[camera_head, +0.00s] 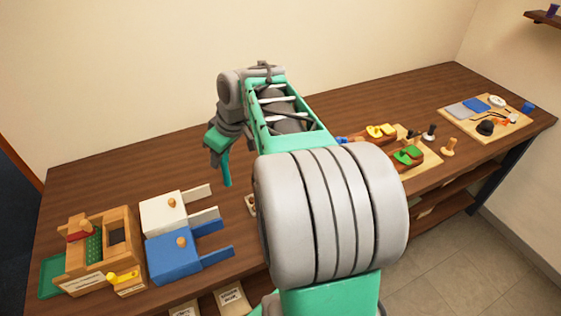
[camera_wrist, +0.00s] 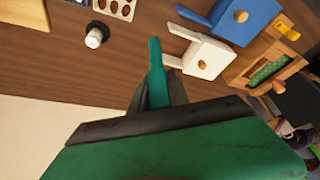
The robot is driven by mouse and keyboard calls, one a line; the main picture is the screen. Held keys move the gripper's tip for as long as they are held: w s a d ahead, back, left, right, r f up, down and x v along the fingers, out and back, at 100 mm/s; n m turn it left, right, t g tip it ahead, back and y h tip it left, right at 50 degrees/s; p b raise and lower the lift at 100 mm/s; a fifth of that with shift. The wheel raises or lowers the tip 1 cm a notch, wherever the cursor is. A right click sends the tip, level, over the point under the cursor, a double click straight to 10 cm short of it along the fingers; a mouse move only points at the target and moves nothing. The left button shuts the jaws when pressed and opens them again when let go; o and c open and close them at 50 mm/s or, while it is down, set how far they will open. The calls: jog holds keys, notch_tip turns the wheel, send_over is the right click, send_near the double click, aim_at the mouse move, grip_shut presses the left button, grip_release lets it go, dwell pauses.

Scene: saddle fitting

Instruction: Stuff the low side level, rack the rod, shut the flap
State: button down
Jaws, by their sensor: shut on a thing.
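My gripper (camera_head: 222,155) is shut on a slim teal rod-like piece (camera_head: 226,172), which points down above the table behind the white box. In the wrist view the piece (camera_wrist: 155,68) stands out between the dark fingers. A brown saddle-like form with a yellow pad (camera_head: 381,130) and one with a green pad (camera_head: 408,155) lie on a board to the right, partly hidden by my arm. Which side is low, and the flap, I cannot make out. A wooden block with holes (camera_wrist: 115,8) shows in the wrist view and is mostly hidden in the head view.
At the left are a wooden frame box (camera_head: 100,250), a white box (camera_head: 163,215) and a blue box (camera_head: 172,258), both with knobs. A dark peg with a white top (camera_wrist: 96,35) stands near the holed block. A board of small items (camera_head: 485,118) lies far right. The back strip is clear.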

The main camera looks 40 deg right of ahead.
jog(key=s+d+f+n+y+b, duration=0.1)
jog(key=s+d+f+n, duration=0.1)
jog(key=s+d, duration=0.35)
jog(key=s+d+f+n+b, duration=0.1)
jog(key=s+d+f+n, duration=0.15)
jog(key=d, duration=0.65)
jog(key=shift+m+g, duration=0.3)
jog(key=shift+m, duration=0.15)
jog(key=f+b, duration=0.4)
jog(key=f, duration=0.1)
jog(key=shift+w+b, duration=0.2)
jog(key=shift+b, duration=0.1)
jog(key=shift+f+b, duration=0.9)
jog(key=shift+f, duration=0.15)
dwell(0.3)
jog(key=shift+a, duration=0.1)
notch_tip(320, 180, up, 7)
jog(key=p, duration=0.6)
dwell(0.5)
